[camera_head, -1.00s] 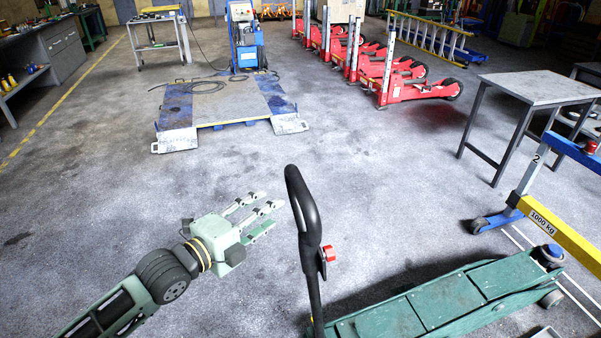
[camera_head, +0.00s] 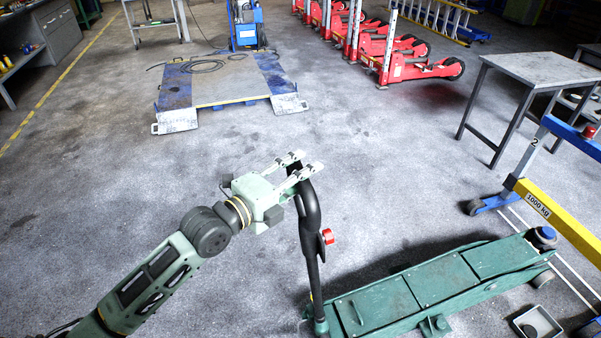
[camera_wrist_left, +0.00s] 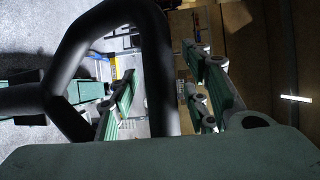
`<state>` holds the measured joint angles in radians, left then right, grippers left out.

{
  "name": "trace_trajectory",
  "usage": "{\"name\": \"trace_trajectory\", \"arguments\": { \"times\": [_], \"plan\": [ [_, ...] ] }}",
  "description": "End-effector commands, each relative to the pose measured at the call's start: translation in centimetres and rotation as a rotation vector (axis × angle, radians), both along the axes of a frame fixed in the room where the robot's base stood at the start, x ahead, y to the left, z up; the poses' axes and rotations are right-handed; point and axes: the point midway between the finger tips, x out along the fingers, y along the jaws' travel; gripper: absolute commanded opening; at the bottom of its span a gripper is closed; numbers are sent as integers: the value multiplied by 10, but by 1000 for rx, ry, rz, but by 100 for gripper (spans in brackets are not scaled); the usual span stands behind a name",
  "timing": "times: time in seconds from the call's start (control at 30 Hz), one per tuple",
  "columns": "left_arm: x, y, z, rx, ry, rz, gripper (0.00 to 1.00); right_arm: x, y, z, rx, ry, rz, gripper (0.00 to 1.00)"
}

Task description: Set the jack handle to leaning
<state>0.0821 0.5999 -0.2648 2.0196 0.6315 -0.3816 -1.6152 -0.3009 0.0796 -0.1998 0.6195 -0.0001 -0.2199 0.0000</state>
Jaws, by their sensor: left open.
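The black jack handle (camera_head: 314,275) stands nearly upright at the left end of the green trolley jack (camera_head: 425,285). It has a loop grip at its top and a red knob (camera_head: 327,236) on its side. My left gripper (camera_head: 300,167) is at the top of the loop. In the left wrist view, my left gripper (camera_wrist_left: 160,95) is open, with one bar of the handle loop (camera_wrist_left: 155,50) between its fingers. A gap shows on the right finger's side; contact cannot be told. My right gripper is not in view.
A blue and yellow crane leg (camera_head: 550,212) and a small grey tray (camera_head: 537,322) lie at the right. A grey table (camera_head: 545,75) stands behind. A ramp platform (camera_head: 222,88) and red jacks (camera_head: 400,65) are farther back. The floor left of the handle is clear.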

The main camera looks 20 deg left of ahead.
Motion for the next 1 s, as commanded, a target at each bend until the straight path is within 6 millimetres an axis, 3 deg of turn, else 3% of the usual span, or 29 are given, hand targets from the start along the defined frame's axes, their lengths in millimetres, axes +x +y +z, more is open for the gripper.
{"name": "trace_trajectory", "arguments": {
  "times": [0.13,0.63,1.0],
  "plan": [
    [0,0,0,0,0,0,43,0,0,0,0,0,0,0],
    [0,0,0,-1,0,0,0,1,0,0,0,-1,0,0],
    [0,0,-1,-4,2,0,0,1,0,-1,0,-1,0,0]
  ]
}}
